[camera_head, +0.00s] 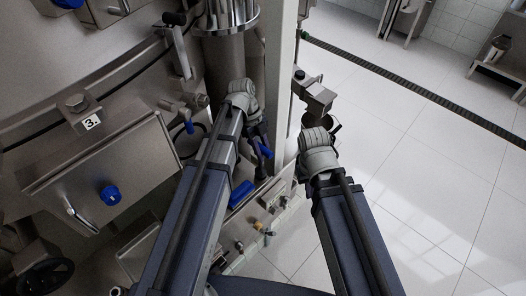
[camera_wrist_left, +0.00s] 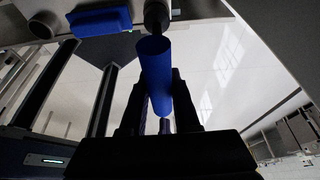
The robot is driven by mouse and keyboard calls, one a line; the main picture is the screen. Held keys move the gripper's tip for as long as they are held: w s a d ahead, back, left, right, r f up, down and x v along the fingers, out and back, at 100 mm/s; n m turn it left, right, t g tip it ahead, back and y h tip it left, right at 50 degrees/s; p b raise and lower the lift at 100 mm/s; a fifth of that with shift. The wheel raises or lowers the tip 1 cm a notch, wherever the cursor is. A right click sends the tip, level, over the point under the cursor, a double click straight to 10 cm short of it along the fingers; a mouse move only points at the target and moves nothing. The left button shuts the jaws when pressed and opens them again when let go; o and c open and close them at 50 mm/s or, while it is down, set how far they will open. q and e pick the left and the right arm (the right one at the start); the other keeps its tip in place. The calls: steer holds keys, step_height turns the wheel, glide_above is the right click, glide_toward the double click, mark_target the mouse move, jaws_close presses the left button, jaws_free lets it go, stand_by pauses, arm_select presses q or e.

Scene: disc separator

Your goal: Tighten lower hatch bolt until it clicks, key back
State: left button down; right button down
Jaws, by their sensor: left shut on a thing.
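In the left wrist view a blue cylindrical handle (camera_wrist_left: 155,72) stands between the fingers of my left gripper (camera_wrist_left: 160,105), which is shut on it. Its upper end meets a dark round piece (camera_wrist_left: 156,15); I cannot tell whether this is the key's head or part of the machine. In the head view the blue handle (camera_head: 265,149) shows partly beside my left wrist, and the gripper's fingers are mostly hidden. My right gripper (camera_head: 333,124) is mostly hidden beyond its wrist, near a pale post. I cannot pick out the lower hatch bolt.
A blue bar (camera_head: 242,193) lies near my left forearm. A pale post (camera_head: 280,80) stands between my wrists.

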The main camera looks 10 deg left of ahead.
arm_select(q)
steer(key=shift+f+b, duration=0.65)
steer(key=shift+f, duration=0.05)
steer(key=shift+f+b, duration=0.95)
steer(key=c, duration=0.6)
jaws_free()
steer(key=shift+o, duration=0.2)
steer(key=shift+r, duration=0.15)
steer(key=p+v, duration=0.7)
steer(key=shift+w+a+r, duration=0.1)
steer(key=shift+a+r, duration=0.1)
steer(key=shift+r, duration=0.05)
step_height(320, 180, up, 4)
steer(key=p, duration=0.4)
